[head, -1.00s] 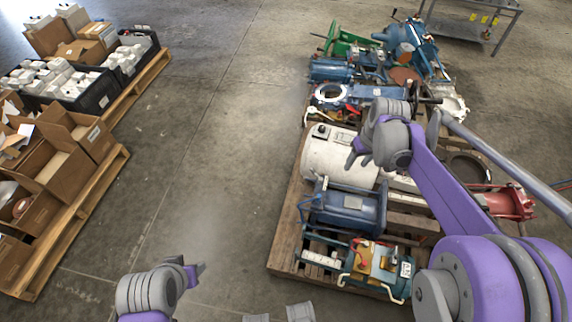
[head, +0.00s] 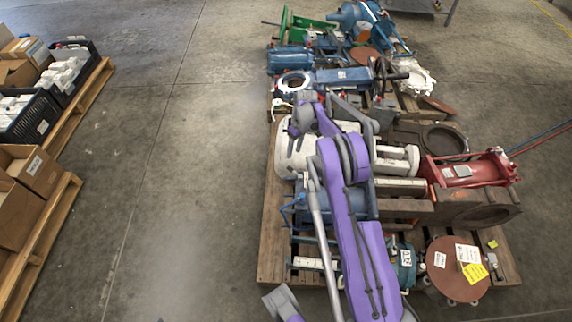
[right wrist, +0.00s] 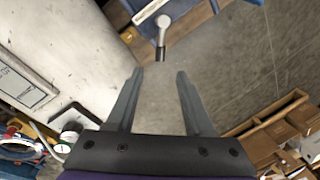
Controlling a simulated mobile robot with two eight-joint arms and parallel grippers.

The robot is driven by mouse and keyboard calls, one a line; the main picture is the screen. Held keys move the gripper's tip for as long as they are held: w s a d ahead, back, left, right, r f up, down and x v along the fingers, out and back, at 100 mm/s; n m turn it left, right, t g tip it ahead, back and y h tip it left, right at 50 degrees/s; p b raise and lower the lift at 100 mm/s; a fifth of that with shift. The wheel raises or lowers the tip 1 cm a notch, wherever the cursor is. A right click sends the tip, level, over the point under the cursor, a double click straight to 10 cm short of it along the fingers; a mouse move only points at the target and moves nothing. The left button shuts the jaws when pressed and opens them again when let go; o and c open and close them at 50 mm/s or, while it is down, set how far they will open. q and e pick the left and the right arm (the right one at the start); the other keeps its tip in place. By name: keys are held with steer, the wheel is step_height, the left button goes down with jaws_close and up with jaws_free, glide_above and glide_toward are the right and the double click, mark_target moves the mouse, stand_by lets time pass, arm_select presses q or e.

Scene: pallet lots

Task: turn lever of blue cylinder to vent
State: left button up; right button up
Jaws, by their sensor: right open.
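The blue cylinder (head: 366,203) lies on the wooden pallet in the head view, partly hidden behind my right arm. In the right wrist view part of the blue cylinder (right wrist: 203,12) shows at the top edge. Its lever (right wrist: 163,38), silver with a dark tip, sticks out toward my right gripper (right wrist: 160,72). The gripper is open and empty; the lever tip appears just beyond the gap between its fingertips, with no clear contact. In the head view the right wrist is over the white tank (head: 285,155), and the fingers are hard to make out. My left gripper cannot be made out.
The white tank (right wrist: 65,40) is close on the left in the right wrist view, with a small gauge-like fitting (right wrist: 70,130). A red cylinder (head: 468,172) and a brown disc (head: 455,270) are on the pallet's right. The floor (head: 190,170) left of the pallet is clear.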

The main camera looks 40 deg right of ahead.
mark_target(290, 167)
steer(key=b+x, duration=0.1)
steer(key=x, duration=0.7)
steer(key=shift+f, duration=0.3)
jaws_close()
stand_by(1.0)
